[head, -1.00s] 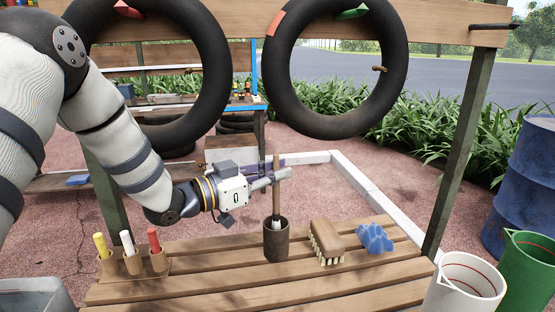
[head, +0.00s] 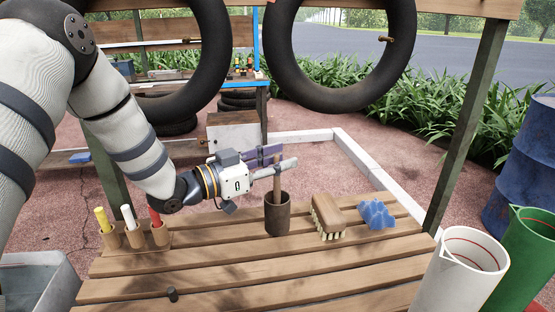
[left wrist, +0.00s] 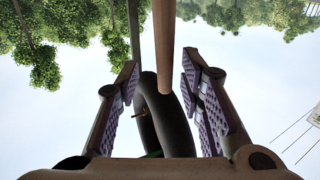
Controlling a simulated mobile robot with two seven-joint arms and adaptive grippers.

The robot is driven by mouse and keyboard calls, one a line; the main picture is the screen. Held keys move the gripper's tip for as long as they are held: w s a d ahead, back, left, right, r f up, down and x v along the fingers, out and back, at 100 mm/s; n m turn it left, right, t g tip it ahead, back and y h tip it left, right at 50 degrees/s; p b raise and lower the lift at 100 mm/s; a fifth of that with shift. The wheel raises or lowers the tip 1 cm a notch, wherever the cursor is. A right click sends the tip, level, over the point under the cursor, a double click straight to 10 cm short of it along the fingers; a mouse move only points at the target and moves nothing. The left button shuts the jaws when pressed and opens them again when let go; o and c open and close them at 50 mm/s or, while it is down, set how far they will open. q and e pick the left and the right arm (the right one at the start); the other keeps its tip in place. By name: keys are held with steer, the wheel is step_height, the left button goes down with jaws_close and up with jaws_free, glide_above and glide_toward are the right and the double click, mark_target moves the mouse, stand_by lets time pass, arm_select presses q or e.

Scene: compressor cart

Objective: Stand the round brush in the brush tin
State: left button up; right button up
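The round brush, a slim wooden handle (head: 277,174), stands nearly upright in the brown brush tin (head: 277,217) on the slatted bench. Its lower end is hidden inside the tin. My left gripper (head: 273,164) is at the handle just above the tin's rim. In the left wrist view the handle (left wrist: 164,40) rises between the two purple-padded fingers of the gripper (left wrist: 164,100), with a clear gap on both sides, so the gripper is open around it. My right gripper is in neither view.
A holder with coloured markers (head: 128,217) stands left. White (head: 460,275) and green buckets (head: 530,250) stand at right. Black tyres (head: 335,105) hang behind.

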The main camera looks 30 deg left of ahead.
arm_select(q)
steer(key=v, duration=1.2)
stand_by(0.5)
